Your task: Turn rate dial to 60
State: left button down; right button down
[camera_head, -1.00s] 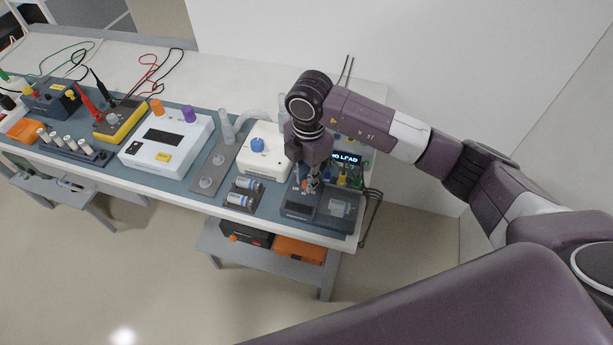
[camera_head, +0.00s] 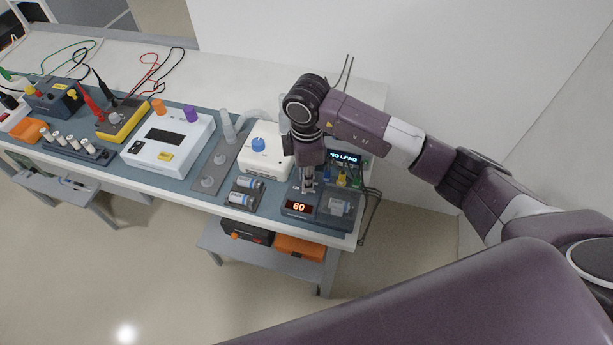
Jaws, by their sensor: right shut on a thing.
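A dark box at the bench's front right carries a small display (camera_head: 299,206) that reads 60 in orange digits. My right gripper (camera_head: 308,187) points down over the back of this box. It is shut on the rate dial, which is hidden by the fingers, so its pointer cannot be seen. My left gripper is not in view.
A small screen (camera_head: 345,157) reading "NO LEAD" stands just behind my right gripper. To the left are a white box with a blue knob (camera_head: 258,144), a battery holder (camera_head: 240,198) and a white console (camera_head: 168,148). Cables hang at the bench's right end.

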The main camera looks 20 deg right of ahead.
jog(key=shift+w+r, duration=0.1)
jog(key=c, duration=1.8)
grip_release()
jog(key=shift+c, duration=0.2)
notch_tip(320, 180, up, 12)
jog(key=shift+s, duration=0.3)
